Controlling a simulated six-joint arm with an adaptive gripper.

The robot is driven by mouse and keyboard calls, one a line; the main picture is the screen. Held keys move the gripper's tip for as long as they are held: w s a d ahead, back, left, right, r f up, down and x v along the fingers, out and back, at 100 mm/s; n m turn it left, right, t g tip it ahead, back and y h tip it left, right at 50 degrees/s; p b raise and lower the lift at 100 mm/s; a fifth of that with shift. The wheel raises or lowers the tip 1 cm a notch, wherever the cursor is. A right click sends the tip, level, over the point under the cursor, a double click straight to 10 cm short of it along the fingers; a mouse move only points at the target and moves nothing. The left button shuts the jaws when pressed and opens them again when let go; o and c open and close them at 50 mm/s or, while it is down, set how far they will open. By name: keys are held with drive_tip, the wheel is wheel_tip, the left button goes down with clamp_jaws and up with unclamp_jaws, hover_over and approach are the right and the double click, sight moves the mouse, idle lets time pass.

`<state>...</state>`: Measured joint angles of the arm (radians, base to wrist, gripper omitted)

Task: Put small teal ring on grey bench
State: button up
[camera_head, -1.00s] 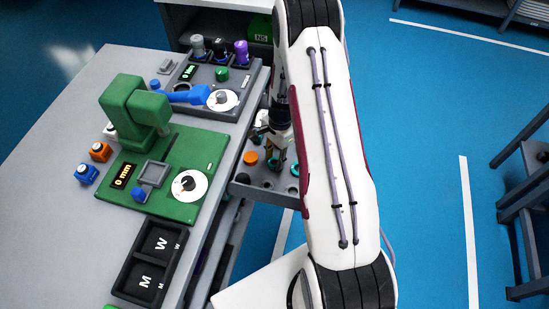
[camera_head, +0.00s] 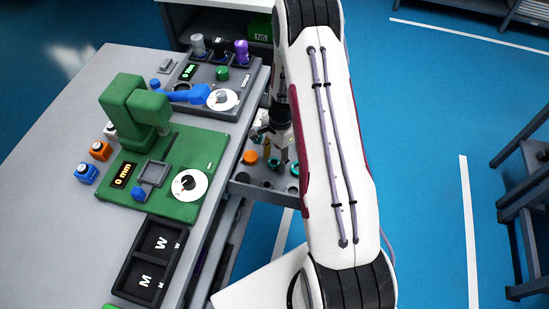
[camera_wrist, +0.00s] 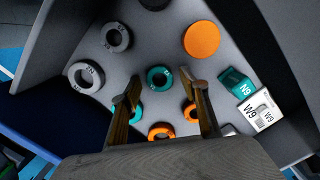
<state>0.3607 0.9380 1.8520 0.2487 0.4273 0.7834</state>
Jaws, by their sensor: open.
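My gripper (camera_wrist: 166,88) is open over a grey drawer of parts, with one finger on each side in the wrist view. A teal ring (camera_wrist: 160,77) lies on the drawer floor and shows between the fingertips. A second teal ring (camera_wrist: 138,113) is partly hidden behind the left finger. Which ring is smaller is hard to tell. No ring is held. In the head view my gripper (camera_head: 280,145) is beside my white arm link, above the drawer, and partly hidden. The grey bench (camera_head: 50,200) fills the left of the head view.
The drawer (camera_head: 240,190) also holds grey rings (camera_wrist: 86,77), orange rings (camera_wrist: 161,131), an orange disc (camera_wrist: 202,39), a teal block (camera_wrist: 236,83) and a white block (camera_wrist: 258,110). The bench carries a green device (camera_head: 150,175), a grey device (camera_head: 225,75) and a black tray (camera_head: 125,285). Its left side is clear.

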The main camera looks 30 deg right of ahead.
drive_tip(key=r, duration=0.5)
drive_tip(key=shift+w+d+r, duration=0.35)
drive_tip(key=shift+d+r, duration=0.1)
drive_tip(key=shift+r, duration=0.8)
drive_tip(key=r, duration=0.1)
wheel_tip(320, 180, up, 12)
drive_tip(key=n+t, duration=0.1)
drive_tip(key=n, duration=0.3)
hover_over(275, 159)
drive_tip(key=a, duration=0.4)
drive_tip(key=s+a+r+n+t+h, duration=0.1)
drive_tip(key=s+a+r+n, duration=0.3)
drive_tip(key=r, duration=0.7)
drive_tip(key=s+a+r+n+t, duration=0.1)
drive_tip(key=s+a+r+n, duration=0.1)
drive_tip(key=s, duration=0.4)
drive_tip(key=s+a+r+n+t, duration=0.1)
drive_tip(key=s+a+r+n, duration=0.1)
drive_tip(key=s+r, duration=0.3)
drive_tip(key=s+a+r+n+t, duration=0.1)
drive_tip(key=s+a+r+n, duration=0.1)
drive_tip(key=s, duration=0.6)
drive_tip(key=shift+s+a+r+n+t, duration=0.4)
drive_tip(key=shift+r+n, duration=0.45)
drive_tip(key=shift+n, duration=0.05)
